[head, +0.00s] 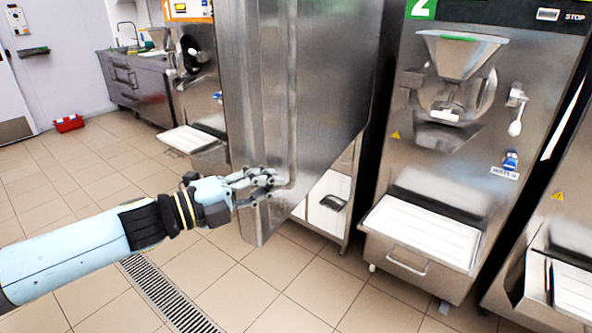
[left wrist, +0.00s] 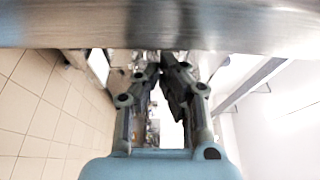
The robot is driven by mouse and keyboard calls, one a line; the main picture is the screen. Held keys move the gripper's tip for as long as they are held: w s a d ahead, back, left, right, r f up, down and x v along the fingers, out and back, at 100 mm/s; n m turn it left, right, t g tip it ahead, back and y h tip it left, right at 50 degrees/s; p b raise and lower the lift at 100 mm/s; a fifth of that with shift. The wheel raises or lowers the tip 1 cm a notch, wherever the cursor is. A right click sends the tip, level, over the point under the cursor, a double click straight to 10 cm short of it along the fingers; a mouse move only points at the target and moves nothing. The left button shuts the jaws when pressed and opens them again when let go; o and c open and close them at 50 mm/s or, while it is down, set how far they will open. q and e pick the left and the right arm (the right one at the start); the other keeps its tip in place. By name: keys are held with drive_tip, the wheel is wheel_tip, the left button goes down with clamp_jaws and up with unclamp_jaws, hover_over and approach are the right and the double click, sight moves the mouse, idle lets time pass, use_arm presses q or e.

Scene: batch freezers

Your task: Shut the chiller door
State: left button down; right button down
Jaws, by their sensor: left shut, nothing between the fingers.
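The chiller door (head: 325,80) is a tall brushed-steel panel in the middle of the head view. It stands swung out from its cabinet, and its top is cut off by the frame. My left gripper (head: 272,180) is shut and empty, in front of the lower part of the door near its left edge strip. In the left wrist view my left gripper (left wrist: 167,63) points toward a steel surface (left wrist: 160,25) across the top, probably the door. I cannot tell whether the fingertips touch it. My right gripper is out of view.
A batch freezer marked 2 (head: 450,150) stands right of the door, with a white-topped shelf (head: 425,230) jutting out low. Another machine (head: 192,75) stands behind left. A floor drain (head: 165,295) runs across the tiles. The floor at left is clear, apart from a red box (head: 68,123).

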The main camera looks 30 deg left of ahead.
sight(295, 175)
use_arm(q)
drive_tip(key=p+x, duration=0.1)
drive_tip(key=x, duration=0.3)
drive_tip(key=shift+w+d+r, duration=0.15)
drive_tip(key=shift+w+d, duration=0.1)
drive_tip(key=shift+w, duration=0.05)
drive_tip(key=shift+w+d+p, duration=0.15)
drive_tip(key=shift+w+p, duration=0.25)
